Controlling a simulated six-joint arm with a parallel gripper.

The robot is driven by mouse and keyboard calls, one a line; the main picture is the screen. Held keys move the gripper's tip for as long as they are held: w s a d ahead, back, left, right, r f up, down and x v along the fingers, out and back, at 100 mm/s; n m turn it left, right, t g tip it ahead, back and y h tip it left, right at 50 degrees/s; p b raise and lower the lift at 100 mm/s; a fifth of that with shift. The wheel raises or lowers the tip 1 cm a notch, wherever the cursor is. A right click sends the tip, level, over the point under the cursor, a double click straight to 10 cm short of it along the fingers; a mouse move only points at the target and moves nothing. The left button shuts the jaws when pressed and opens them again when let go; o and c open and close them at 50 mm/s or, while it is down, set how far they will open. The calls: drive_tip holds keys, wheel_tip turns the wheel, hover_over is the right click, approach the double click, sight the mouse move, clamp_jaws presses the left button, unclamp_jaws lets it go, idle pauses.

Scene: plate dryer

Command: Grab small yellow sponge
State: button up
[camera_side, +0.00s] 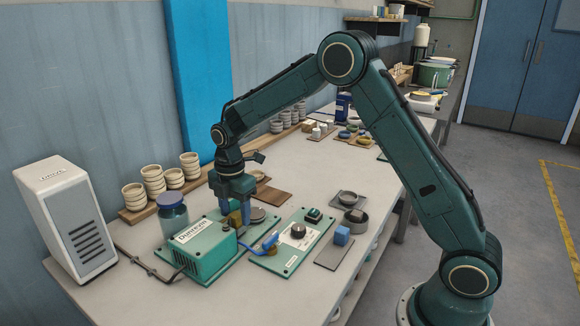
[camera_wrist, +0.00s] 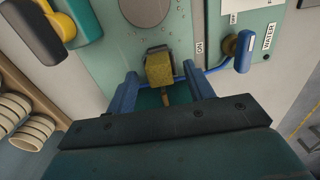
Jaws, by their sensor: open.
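The small yellow sponge (camera_wrist: 160,70) sits between my gripper's two blue fingers in the wrist view, with a gap on each side. It appears to rest in a dark holder on the green plate dryer. In the side view a yellowish part of it (camera_side: 235,218) shows between the fingers, mostly hidden. My gripper (camera_side: 234,222) points down at the dryer and is open; its fingertips also show in the wrist view (camera_wrist: 161,80). The green dryer (camera_side: 203,250) stands on the table below my gripper.
A blue-lidded jar (camera_side: 173,216) stands close on the left. Stacked cups (camera_side: 153,180) line the wall.

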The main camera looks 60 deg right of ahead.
sight(235, 215)
idle(0.3)
drive_tip(key=c, duration=1)
drive_tip(key=shift+c, duration=0.2)
drive_tip(key=shift+r, duration=0.15)
wheel_tip(235, 215, up, 20)
idle(0.7)
